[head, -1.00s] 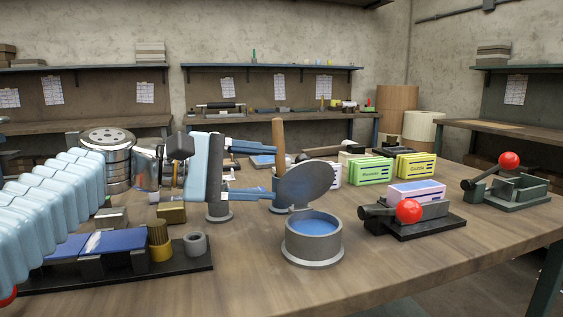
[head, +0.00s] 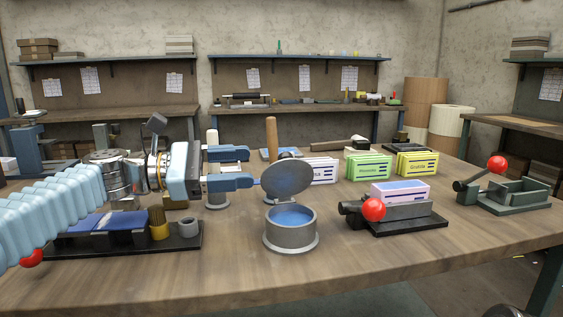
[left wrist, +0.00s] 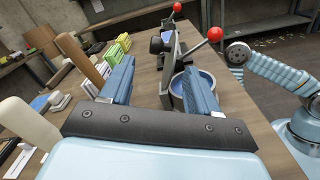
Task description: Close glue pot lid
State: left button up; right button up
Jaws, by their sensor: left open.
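The glue pot (head: 291,238) is a round grey metal pot with blue glue inside, standing on the wooden bench. Its round grey lid (head: 289,178) is raised, hinged at the back and tilted backwards. My left gripper (head: 252,167) is open and empty, just left of the lid, with its fingers pointing right. In the left wrist view the open fingers (left wrist: 160,82) show in front, with the lid (left wrist: 173,62) seen nearly edge-on and the pot (left wrist: 204,79) partly hidden behind the right finger. Whether a finger touches the lid is unclear. My right gripper is not seen.
A clamp with a red knob (head: 374,209) stands right of the pot, and another (head: 496,163) farther right. Green (head: 368,166) and yellow (head: 416,163) boxes stand behind. A wooden handle (head: 271,138) rises behind the lid. A black tray (head: 185,240) lies left. Bench space in front is clear.

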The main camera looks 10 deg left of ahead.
aim_at(285, 164)
pick_arm(q)
jog(key=p+x, duration=0.1)
jog(key=x, duration=0.7)
jog(key=shift+w+d, duration=0.1)
jog(key=shift+d, duration=0.3)
jog(key=shift+c, duration=0.4)
grip_shut()
